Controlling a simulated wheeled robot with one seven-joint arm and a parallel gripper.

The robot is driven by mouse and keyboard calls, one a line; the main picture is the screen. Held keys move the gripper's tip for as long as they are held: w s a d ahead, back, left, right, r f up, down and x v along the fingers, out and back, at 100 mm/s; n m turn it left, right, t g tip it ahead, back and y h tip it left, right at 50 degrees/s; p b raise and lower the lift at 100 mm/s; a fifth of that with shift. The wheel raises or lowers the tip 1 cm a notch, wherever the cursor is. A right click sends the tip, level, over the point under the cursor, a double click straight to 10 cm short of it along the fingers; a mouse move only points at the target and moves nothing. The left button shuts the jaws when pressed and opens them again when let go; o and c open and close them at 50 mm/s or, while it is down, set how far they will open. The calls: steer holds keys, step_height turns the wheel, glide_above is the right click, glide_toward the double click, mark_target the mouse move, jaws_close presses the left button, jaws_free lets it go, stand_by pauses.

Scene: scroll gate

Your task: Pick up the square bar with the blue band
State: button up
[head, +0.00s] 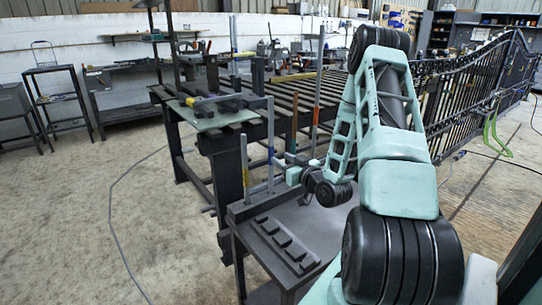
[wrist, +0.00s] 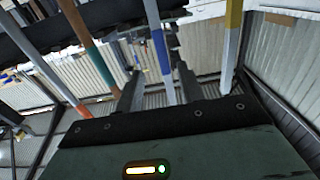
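The square bar with the blue band (head: 271,135) stands upright at the near end of the workbench in the head view. In the wrist view this grey bar (wrist: 155,25) runs down the middle, with its blue band partway along. My gripper (head: 280,160) is just right of it at about band height. In the wrist view my gripper (wrist: 158,85) is open, with one finger on each side of the bar. Gaps show between bar and fingers; whether either touches is unclear. The bar's lower end is hidden behind the gripper body in the wrist view.
A yellow-banded bar (head: 244,155) stands close left of it, also in the wrist view (wrist: 233,45). A bar with an orange-red band (head: 318,85) stands behind right. A dark tray with raised blocks (head: 283,243) lies below. The slatted workbench (head: 290,97) extends behind.

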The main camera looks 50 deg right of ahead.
mark_target(272, 155)
steer(key=shift+a+f+p+x, duration=0.1)
steer(key=shift+p+x, duration=0.05)
steer(key=shift+x, duration=1)
steer(key=shift+a+f+p+x, duration=0.1)
steer(key=shift+p+x, duration=0.05)
steer(key=shift+x, duration=0.95)
steer(key=shift+a+f+p+x, duration=0.1)
steer(key=shift+f+p+x, duration=0.05)
steer(key=shift+x, duration=1)
steer(key=shift+r, duration=0.1)
jaws_close()
